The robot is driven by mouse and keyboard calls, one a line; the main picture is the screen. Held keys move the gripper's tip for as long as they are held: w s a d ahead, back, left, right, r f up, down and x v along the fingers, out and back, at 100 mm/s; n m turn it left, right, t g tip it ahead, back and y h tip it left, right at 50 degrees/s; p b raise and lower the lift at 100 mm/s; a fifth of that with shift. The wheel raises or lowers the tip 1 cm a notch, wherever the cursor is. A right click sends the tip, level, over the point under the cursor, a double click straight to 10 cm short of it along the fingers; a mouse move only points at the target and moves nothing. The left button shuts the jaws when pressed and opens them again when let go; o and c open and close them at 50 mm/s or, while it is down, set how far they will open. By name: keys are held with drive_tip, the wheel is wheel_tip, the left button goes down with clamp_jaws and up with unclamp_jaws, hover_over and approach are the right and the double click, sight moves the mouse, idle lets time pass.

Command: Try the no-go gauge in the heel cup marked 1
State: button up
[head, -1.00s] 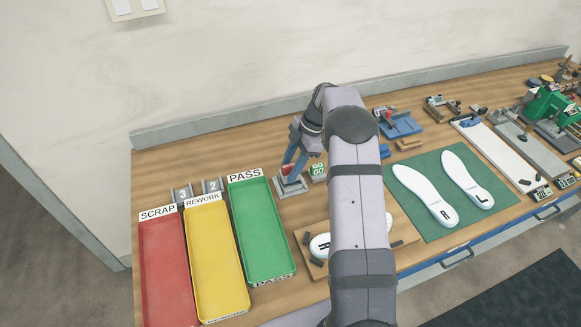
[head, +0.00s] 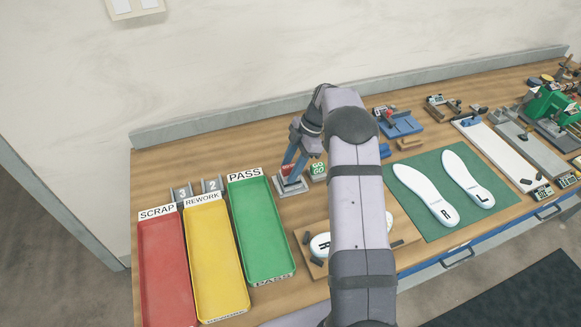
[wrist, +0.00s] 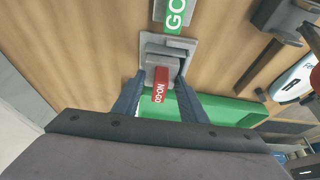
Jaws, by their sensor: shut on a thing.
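The red no-go gauge (wrist: 160,86), with its label readable in the wrist view, sits at a grey stand (wrist: 187,47). My gripper (wrist: 161,76) is shut on the gauge, one finger on each side. In the head view the gauge (head: 288,169) is partly covered by my gripper (head: 290,172), low over the stand (head: 294,187). I cannot tell whether the gauge is still seated. A white insole (head: 319,245) on a wooden board (head: 400,240) is mostly hidden behind my arm.
The green go gauge (head: 318,169) stands close to the right. Two insoles lie on a green mat (head: 500,203) to the right.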

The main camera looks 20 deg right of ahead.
drive_tip(key=shift+f+b, duration=0.3)
drive_tip(key=shift+f, duration=0.05)
drive_tip(key=shift+r, duration=0.7)
idle(2.3)
drive_tip(key=shift+f+b, duration=0.45)
drive_tip(key=shift+f, duration=0.3)
idle(0.7)
drive_tip(key=shift+r, duration=0.15)
idle(0.7)
drive_tip(key=shift+r+p, duration=2.1)
drive_tip(key=shift+r, duration=1.6)
drive_tip(key=shift+f, duration=0.1)
